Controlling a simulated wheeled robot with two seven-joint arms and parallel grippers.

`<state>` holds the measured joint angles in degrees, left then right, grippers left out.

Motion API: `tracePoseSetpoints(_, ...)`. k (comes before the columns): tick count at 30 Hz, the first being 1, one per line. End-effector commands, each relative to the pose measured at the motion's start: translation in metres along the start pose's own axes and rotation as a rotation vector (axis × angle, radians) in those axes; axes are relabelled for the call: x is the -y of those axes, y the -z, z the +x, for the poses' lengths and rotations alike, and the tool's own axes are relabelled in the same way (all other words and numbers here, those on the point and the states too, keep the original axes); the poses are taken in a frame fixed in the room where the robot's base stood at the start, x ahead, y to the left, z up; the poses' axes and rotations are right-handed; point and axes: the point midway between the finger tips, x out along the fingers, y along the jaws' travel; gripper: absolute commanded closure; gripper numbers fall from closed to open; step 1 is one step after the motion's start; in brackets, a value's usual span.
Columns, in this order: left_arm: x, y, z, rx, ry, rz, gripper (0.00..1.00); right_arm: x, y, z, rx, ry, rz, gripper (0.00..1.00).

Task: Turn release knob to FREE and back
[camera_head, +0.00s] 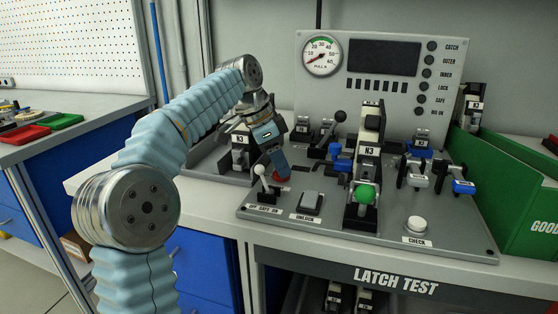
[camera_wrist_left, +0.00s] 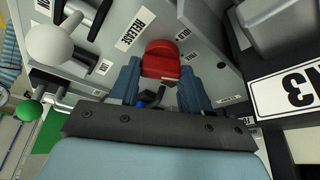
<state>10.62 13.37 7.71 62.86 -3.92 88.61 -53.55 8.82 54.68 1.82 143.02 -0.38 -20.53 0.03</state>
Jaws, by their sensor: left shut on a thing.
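The red release knob (camera_head: 284,179) sits on the grey panel of the latch test bench, beside the white-balled toggle lever. My left gripper (camera_head: 277,168) comes down over it from above. In the left wrist view the red knob (camera_wrist_left: 161,60) lies between the two blue fingertips (camera_wrist_left: 161,76), which are shut on it. A RELEASE label (camera_wrist_left: 135,30) is beside the knob. My right gripper is in neither view.
The white-balled lever (camera_head: 260,170) stands close to my fingers. A rocker switch (camera_head: 310,203), a clamp fixture with a green ball (camera_head: 365,193) and a white CHECK button (camera_head: 415,225) share the panel. A pressure gauge (camera_head: 322,56) is behind. A green bin (camera_head: 500,190) stands at right.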

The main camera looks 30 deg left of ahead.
Motion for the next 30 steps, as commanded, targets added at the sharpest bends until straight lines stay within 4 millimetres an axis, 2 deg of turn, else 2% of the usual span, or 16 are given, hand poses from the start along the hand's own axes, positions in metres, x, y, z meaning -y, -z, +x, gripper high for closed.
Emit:
tracePoseSetpoints(11,0.0,0.0,-0.001,0.0,0.0,0.006,0.84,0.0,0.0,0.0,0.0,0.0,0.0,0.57)
tracePoseSetpoints(12,0.0,0.0,-0.001,0.0,0.0,0.006,0.5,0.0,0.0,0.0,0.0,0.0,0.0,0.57)
tracePoseSetpoints(17,0.0,0.0,-0.001,0.0,0.0,0.005,0.28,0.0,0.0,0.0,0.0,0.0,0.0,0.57)
tracePoseSetpoints(26,0.0,0.0,-0.003,0.0,0.0,0.005,0.28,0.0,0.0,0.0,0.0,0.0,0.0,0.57)
tracePoseSetpoints(30,0.001,0.001,-0.021,-0.002,0.002,0.005,0.28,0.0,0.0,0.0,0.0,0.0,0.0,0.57)
